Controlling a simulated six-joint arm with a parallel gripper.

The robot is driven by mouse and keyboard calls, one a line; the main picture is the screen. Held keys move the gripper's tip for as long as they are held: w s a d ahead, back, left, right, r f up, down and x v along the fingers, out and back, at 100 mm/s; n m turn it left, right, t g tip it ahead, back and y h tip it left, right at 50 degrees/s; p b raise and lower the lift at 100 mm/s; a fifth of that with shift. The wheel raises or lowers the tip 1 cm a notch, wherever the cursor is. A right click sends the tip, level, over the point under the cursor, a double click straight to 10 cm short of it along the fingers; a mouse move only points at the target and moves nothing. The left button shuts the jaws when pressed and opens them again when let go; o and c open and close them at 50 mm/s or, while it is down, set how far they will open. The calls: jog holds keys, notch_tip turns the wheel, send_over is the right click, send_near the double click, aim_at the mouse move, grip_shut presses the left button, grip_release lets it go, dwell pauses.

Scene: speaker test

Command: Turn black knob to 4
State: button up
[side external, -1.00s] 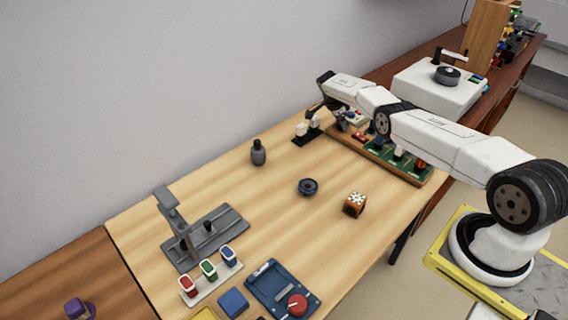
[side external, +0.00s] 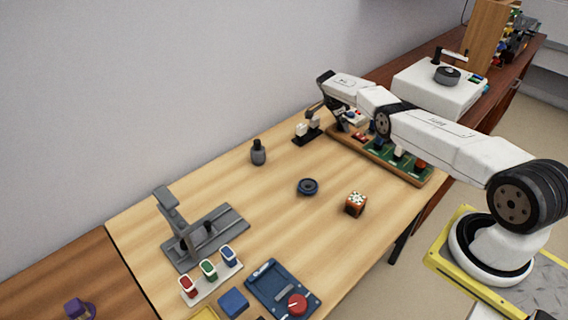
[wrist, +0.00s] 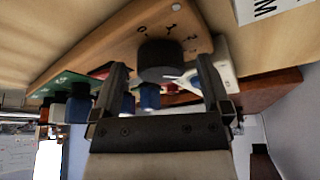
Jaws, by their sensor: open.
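The black knob (wrist: 160,62) shows in the wrist view on a light wooden board (wrist: 100,50), with printed numbers arcing beside it; not all of them can be read. My gripper (wrist: 161,70) is open, one finger on each side of the knob. Whether the fingers touch it cannot be told. In the side external view my gripper is at the far end of the table, over the left end of the wooden board (side external: 412,178); the knob cannot be made out clearly there.
A green panel (side external: 383,151) with several coloured parts lies on the board, close to my gripper. A white box with a black dial (side external: 447,75) stands behind. A black stand with white parts (side external: 306,129) is to the left.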

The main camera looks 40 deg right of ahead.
aim_at(339, 124)
jog(key=shift+r, duration=0.1)
jog(key=shift+w+a+r+n, duration=0.6)
jog(key=shift+a+r+n, duration=0.15)
jog(key=shift+n, duration=0.15)
jog(key=shift+w+d+r+n+t, duration=0.2)
jog(key=shift+r+n+t, duration=0.3)
jog(key=shift+n, duration=0.4)
jog(key=shift+s+d+r+n+t, duration=0.2)
jog(key=shift+r+n+t, duration=0.25)
jog(key=shift+n, duration=0.65)
jog(key=r+n, duration=0.1)
jog(key=s+r+n+t, duration=0.1)
jog(key=n, duration=0.1)
jog(key=shift+s+a, duration=0.1)
jog(key=shift+s, duration=0.05)
jog(key=s+n+t, duration=0.1)
jog(key=s+a+r+n, duration=0.1)
jog(key=n, duration=0.1)
jog(key=shift+s+a+r+t, duration=0.1)
jog(key=shift+r+t, duration=0.1)
jog(key=shift+t, duration=0.15)
jog(key=shift+f, duration=0.1)
jog(key=shift+x, duration=3.8)
